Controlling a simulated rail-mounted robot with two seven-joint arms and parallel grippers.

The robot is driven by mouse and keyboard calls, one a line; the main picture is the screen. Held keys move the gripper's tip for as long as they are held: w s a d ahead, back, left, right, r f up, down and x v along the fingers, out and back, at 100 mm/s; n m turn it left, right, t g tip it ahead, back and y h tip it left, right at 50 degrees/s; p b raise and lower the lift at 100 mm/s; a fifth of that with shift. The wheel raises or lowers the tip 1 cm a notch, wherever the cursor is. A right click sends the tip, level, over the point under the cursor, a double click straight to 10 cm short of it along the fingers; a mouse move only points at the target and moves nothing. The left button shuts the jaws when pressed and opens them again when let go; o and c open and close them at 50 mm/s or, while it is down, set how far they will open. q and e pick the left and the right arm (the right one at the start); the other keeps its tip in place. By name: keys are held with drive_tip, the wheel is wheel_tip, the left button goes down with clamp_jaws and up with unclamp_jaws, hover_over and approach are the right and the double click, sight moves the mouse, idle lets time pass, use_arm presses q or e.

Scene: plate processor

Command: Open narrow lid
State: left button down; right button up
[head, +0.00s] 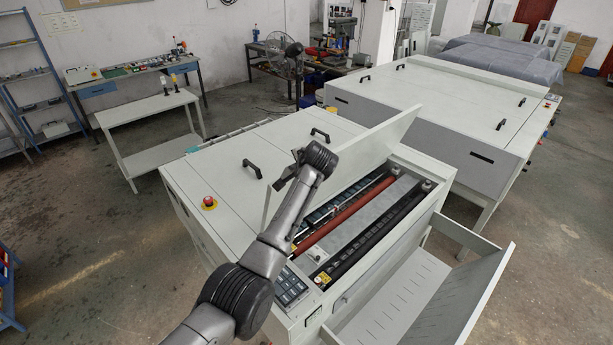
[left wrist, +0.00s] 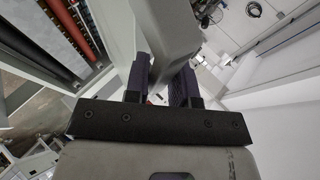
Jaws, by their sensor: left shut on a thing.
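The narrow lid (head: 368,145) of the plate processor is a long pale grey panel. In the head view it stands raised and tilted over the open bay, which shows a red roller (head: 345,213) and dark rollers. My left gripper (head: 284,180) is at the lid's left end, partly hidden by my own wrist. In the left wrist view the gripper's two dark fingers (left wrist: 163,82) are shut on a pale grey part of the lid (left wrist: 170,30). My right gripper is not in view.
The processor's top carries two black handles and a red emergency button (head: 209,202). A keypad (head: 291,287) sits at the bay's front left corner. A pale catch tray (head: 425,290) juts out at the right. A second large machine (head: 430,105) stands behind.

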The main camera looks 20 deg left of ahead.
use_arm(q)
drive_tip(key=shift+w+a+r, duration=0.15)
drive_tip(key=shift+w+a, duration=0.05)
drive_tip(key=shift+a, duration=0.3)
drive_tip(key=shift+w+a+r, duration=0.15)
drive_tip(key=shift+w+a, duration=0.1)
drive_tip(key=shift+a, duration=0.3)
drive_tip(key=shift+w+a+r, duration=0.15)
drive_tip(key=shift+w+a, duration=0.05)
drive_tip(key=shift+a, duration=0.3)
drive_tip(key=c, duration=1)
unclamp_jaws()
drive_tip(key=shift+f, duration=0.1)
drive_tip(key=shift+f, duration=0.15)
drive_tip(key=shift+s+d, duration=0.1)
drive_tip(key=shift+d, duration=0.05)
drive_tip(key=shift+s+d+r, duration=0.1)
drive_tip(key=shift+d+r, duration=0.05)
drive_tip(key=shift+r, duration=0.05)
drive_tip(key=b+v, duration=0.3)
drive_tip(key=v, duration=1)
drive_tip(key=shift+r+b, duration=0.3)
drive_tip(key=shift+r, duration=0.2)
